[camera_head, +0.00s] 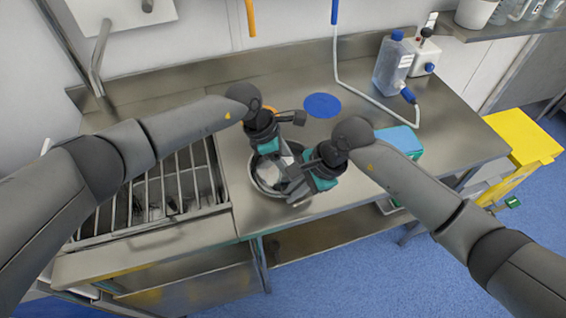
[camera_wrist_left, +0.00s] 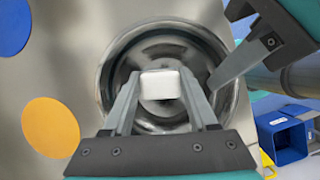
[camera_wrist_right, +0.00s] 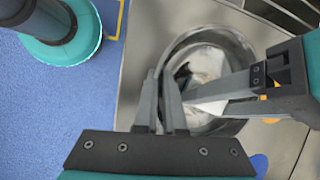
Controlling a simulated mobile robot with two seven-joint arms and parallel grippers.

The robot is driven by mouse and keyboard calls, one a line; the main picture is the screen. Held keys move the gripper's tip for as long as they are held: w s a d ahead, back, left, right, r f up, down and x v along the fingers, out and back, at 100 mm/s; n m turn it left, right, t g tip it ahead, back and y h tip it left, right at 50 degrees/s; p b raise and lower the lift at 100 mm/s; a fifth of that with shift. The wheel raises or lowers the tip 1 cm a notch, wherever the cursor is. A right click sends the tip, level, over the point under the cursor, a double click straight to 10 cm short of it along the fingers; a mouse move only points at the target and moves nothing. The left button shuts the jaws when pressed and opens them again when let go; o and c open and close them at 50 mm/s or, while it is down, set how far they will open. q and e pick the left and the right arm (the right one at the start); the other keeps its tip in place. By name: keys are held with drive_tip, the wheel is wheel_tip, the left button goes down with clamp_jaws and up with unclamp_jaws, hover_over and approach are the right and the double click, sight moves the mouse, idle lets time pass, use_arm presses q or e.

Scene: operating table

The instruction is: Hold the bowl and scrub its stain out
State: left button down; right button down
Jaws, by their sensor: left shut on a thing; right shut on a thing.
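The metal bowl (camera_head: 256,184) stands on the steel worktop just right of the sink, partly hidden by both grippers. My left gripper (camera_head: 281,166) is inside the bowl's outline, shut on a white block (camera_wrist_left: 160,84), likely the scrubber. The block is over the inside of the bowl (camera_wrist_left: 108,75); whether it touches the bottom is hard to tell. My right gripper (camera_head: 296,190) is shut on the bowl's near right rim, which the right wrist view shows between its fingers (camera_wrist_right: 168,88). Dark patches show inside the bowl; I cannot tell stain from reflection.
A slatted drainer (camera_head: 165,190) lies left of the bowl. A blue disc (camera_head: 322,105) and an orange disc (camera_wrist_left: 50,127) lie behind it. A teal box (camera_head: 400,140) is to the right, a bottle (camera_head: 393,65) with a hose at the back right. A yellow bin (camera_head: 525,140) stands beyond.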

use_arm(q)
drive_tip(key=shift+f, duration=0.1)
use_arm(e)
drive_tip(key=shift+s+d+f, duration=0.1)
drive_tip(key=shift+s+f, duration=0.05)
drive_tip(key=shift+f, duration=0.05)
use_arm(q)
drive_tip(key=shift+s+a, duration=0.2)
drive_tip(key=shift+a, duration=0.35)
drive_tip(key=shift+s+a, duration=0.15)
drive_tip(key=shift+a, duration=0.4)
drive_tip(key=shift+d, duration=0.1)
drive_tip(key=shift+w+d, duration=0.2)
drive_tip(key=shift+d, duration=0.35)
drive_tip(key=shift+w+d, duration=0.2)
drive_tip(key=shift+d, duration=0.3)
drive_tip(key=shift+a, duration=0.15)
drive_tip(key=shift+s+a, duration=0.2)
drive_tip(key=shift+a, duration=0.25)
drive_tip(key=shift+r, duration=3.55)
